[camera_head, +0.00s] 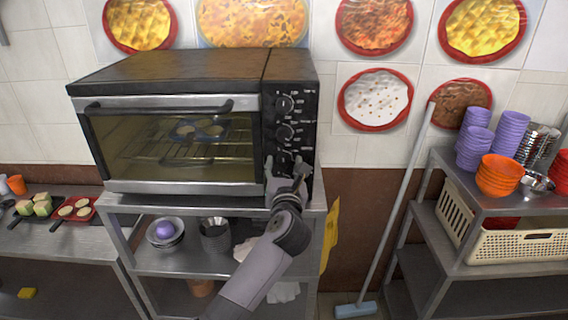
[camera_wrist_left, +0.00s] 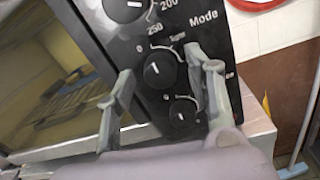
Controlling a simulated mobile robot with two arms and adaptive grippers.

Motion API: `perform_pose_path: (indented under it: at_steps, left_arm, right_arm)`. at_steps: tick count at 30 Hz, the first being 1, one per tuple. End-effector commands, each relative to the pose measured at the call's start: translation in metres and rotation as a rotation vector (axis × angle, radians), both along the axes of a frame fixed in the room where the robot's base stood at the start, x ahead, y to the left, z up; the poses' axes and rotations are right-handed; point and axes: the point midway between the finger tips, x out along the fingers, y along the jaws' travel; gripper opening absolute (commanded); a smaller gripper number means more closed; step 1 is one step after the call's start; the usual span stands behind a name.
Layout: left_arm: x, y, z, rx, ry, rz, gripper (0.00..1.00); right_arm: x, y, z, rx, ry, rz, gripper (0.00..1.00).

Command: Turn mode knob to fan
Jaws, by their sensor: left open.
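The toaster oven (camera_head: 165,135) has a black control panel with round knobs down its right side. In the left wrist view, the mode knob (camera_wrist_left: 160,70) is a black dial with a white mark, below and left of the printed word "Mode". It also shows in the head view (camera_head: 284,133). My left gripper (camera_head: 286,163) is open at the lower part of the panel. In the wrist view its fingers (camera_wrist_left: 158,66) stand on either side of the middle knob, with gaps visible. I cannot tell which setting the mark points to. My right gripper is not in view.
Another knob (camera_wrist_left: 122,8) is above, and a smaller one (camera_wrist_left: 183,113) lies lower between the fingers. The oven stands on a metal shelf (camera_head: 125,203). A broom (camera_head: 395,215) leans on the wall to the right, beside a rack with a cream basket (camera_head: 515,247).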

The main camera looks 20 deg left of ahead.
Motion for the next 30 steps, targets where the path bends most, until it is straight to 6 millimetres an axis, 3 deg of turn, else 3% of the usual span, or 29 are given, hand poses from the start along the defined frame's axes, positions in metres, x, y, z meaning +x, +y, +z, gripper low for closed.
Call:
perform_pose_path:
  at_steps: [7,30]
  left_arm:
    - [0.0005,0.0001,0.0001,0.0,-0.001,0.0,0.48]
    - [0.0002,-0.0003,0.0,0.001,0.0,0.0,0.0]
  right_arm:
    - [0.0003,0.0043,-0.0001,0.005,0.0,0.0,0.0]
    - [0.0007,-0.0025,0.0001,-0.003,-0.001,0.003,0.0]
